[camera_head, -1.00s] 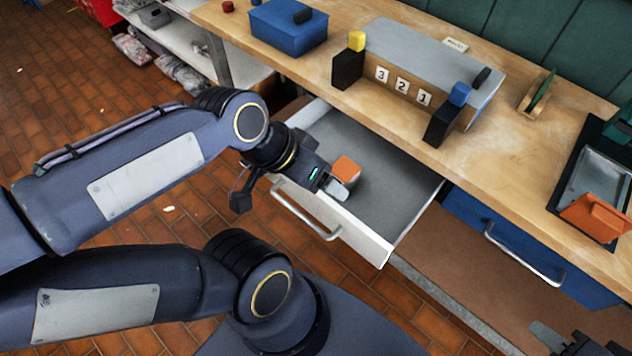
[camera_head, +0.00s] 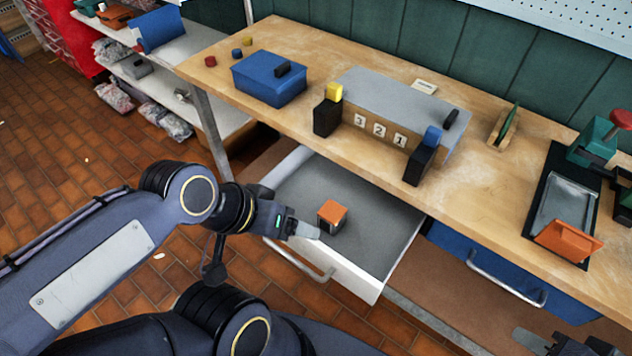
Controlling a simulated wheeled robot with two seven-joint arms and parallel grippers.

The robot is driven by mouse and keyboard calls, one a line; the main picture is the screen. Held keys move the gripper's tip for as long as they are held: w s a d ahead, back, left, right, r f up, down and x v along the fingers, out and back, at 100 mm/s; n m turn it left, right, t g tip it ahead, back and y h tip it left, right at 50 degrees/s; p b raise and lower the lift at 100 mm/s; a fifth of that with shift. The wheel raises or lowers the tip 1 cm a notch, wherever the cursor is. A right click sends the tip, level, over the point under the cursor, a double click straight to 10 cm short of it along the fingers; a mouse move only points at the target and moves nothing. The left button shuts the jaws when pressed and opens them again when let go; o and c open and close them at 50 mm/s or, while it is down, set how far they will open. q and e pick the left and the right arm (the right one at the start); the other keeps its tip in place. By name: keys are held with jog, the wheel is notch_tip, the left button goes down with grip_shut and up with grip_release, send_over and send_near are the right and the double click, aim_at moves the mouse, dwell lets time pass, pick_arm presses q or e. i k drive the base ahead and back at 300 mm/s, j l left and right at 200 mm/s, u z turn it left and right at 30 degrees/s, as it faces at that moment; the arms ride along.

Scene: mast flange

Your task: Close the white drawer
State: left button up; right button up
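The white drawer (camera_head: 352,275) stands open under the workbench, its front facing me. A silver handle (camera_head: 305,266) is on its front. An orange-topped block (camera_head: 332,216) sits inside on the grey floor, near the front panel. My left gripper (camera_head: 306,230) is at the top of the drawer front, just left of the block; its pale fingertips are seen edge-on, so their opening is unclear. My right gripper (camera_head: 566,343) is at the bottom right edge, partly cut off, away from the drawer; its opening is unclear.
The wooden workbench (camera_head: 480,185) holds a blue box (camera_head: 270,78), a grey numbered box (camera_head: 405,95) and an orange item (camera_head: 568,241) on a dark tray. A closed blue drawer (camera_head: 510,275) is right of the white one. Shelves (camera_head: 150,90) stand at the left.

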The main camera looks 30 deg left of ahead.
aim_at(379, 227)
jog(key=k+j+u, duration=0.1)
jog(key=u, duration=0.25)
jog(key=j+u, duration=0.35)
jog(key=k+l+z, duration=0.1)
jog(key=k+z, duration=0.3)
jog(key=i, duration=0.05)
